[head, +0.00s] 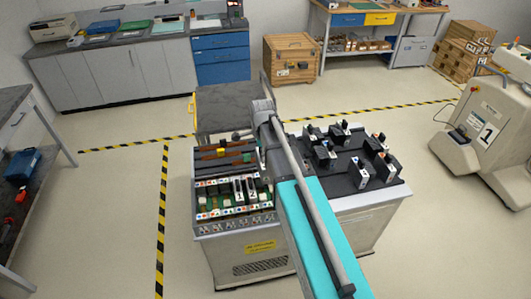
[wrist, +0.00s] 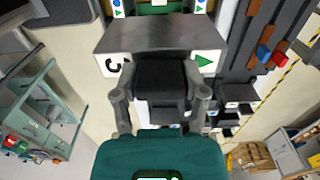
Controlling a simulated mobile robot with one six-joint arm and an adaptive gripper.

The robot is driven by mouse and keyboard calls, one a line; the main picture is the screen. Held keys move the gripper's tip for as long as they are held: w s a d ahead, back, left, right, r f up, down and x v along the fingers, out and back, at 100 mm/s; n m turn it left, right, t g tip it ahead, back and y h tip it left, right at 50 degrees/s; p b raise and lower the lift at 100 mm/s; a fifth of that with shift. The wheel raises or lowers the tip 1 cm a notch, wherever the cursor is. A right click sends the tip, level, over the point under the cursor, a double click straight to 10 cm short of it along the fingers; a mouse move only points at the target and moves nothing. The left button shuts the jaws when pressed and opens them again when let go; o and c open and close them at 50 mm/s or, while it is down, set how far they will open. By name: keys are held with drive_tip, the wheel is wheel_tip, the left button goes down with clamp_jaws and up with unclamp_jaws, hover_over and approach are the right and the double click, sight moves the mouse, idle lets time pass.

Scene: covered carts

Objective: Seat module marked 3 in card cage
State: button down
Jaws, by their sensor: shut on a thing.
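In the wrist view, my gripper (wrist: 162,88) is shut on the black handle of the module marked 3 (wrist: 150,36). The module has a grey body and a white face with the 3 and a green triangle. In the head view my arm hides the gripper and module. The card cage (head: 203,216) is on the left of the cart, with coloured marks along its front row. Modules marked 1 (head: 238,190) and 2 (head: 251,187) stand in it. Part of a marked strip (wrist: 118,8) shows past the module in the wrist view; I cannot tell whether they touch.
Several other black-handled modules (head: 362,172) stand on the dark right side of the cart (head: 357,215). Dark bars with coloured blocks (head: 222,152) lie behind the cage. A bulky machine marked 1 (head: 480,125) stands at the right. Floor left of the cart is clear.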

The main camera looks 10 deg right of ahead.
idle(0.4)
drive_tip(key=shift+f, duration=0.25)
wheel_tip(320, 180, down, 14)
drive_tip(key=b, duration=1.4)
drive_tip(key=shift+f+b, duration=0.15)
drive_tip(key=shift+b, duration=0.25)
idle(0.8)
drive_tip(key=shift+f, duration=0.15)
idle(0.7)
drive_tip(key=c, duration=0.6)
unclamp_jaws()
drive_tip(key=o, duration=0.6)
drive_tip(key=shift+s, duration=0.1)
drive_tip(key=shift+c, duration=0.2)
wheel_tip(320, 180, up, 15)
drive_tip(key=p, duration=1.4)
drive_tip(key=shift+p, duration=0.4)
